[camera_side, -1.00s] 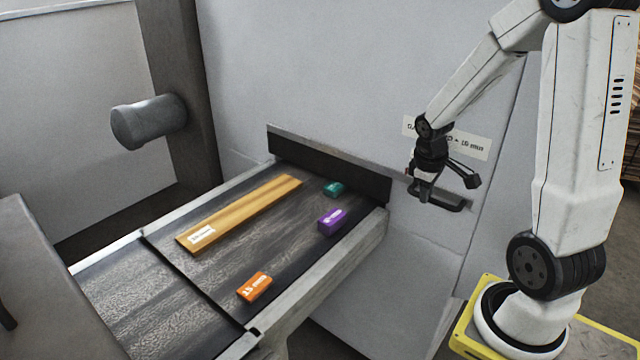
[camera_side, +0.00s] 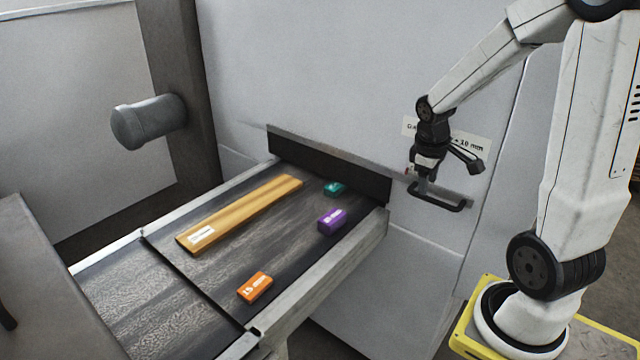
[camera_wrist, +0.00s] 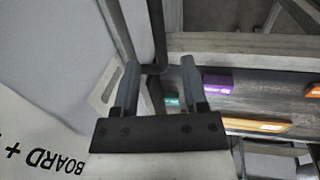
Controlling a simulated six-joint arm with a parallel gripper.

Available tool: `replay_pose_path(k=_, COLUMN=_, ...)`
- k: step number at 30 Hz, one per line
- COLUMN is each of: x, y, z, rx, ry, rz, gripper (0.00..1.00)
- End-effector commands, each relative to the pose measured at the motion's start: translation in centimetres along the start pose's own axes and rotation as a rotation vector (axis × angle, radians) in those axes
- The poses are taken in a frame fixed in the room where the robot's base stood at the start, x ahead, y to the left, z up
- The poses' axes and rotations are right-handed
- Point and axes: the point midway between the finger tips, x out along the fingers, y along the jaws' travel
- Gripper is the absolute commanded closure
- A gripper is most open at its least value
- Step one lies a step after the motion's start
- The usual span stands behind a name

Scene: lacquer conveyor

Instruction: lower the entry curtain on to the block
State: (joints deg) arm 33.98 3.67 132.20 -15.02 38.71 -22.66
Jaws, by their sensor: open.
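The entry curtain (camera_side: 335,170) is a dark strip under a grey bar across the belt's far end. A teal block (camera_side: 334,188) lies just in front of it, apart from it; a purple block (camera_side: 332,221) and an orange block (camera_side: 255,287) are nearer. I cannot tell how large any gap under the curtain is. A black bar handle (camera_side: 437,204) sticks out of the wall right of the curtain. My gripper (camera_side: 424,180) is open just above the handle. In the wrist view my open fingers (camera_wrist: 160,68) have the handle's dark rod (camera_wrist: 157,35) between or beyond them; contact is unclear.
A wooden board (camera_side: 240,212) lies along the conveyor belt (camera_side: 190,265). A partly hidden label (camera_side: 465,142) is on the wall behind my gripper; the wrist view shows "BOARD +" on it. A grey cylinder (camera_side: 150,120) juts out at left. Space right of the conveyor is free.

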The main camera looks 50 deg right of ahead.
Motion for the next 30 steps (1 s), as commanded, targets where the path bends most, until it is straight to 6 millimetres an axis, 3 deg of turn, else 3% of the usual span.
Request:
replay_pose_path(k=6, x=-2.6, y=0.0, z=-0.1, rx=-0.001, ry=0.004, rz=0.002, gripper=0.45)
replay_pose_path(k=12, x=-3.9, y=0.0, z=0.0, rx=-0.001, ry=0.001, rz=0.0, gripper=0.45)
replay_pose_path(k=25, x=-4.2, y=-0.1, z=0.0, rx=-0.001, ry=0.001, rz=0.0, gripper=0.45)
replay_pose_path(k=30, x=-3.9, y=-1.1, z=-0.5, rx=-0.005, ry=0.014, rz=-0.008, gripper=0.45)
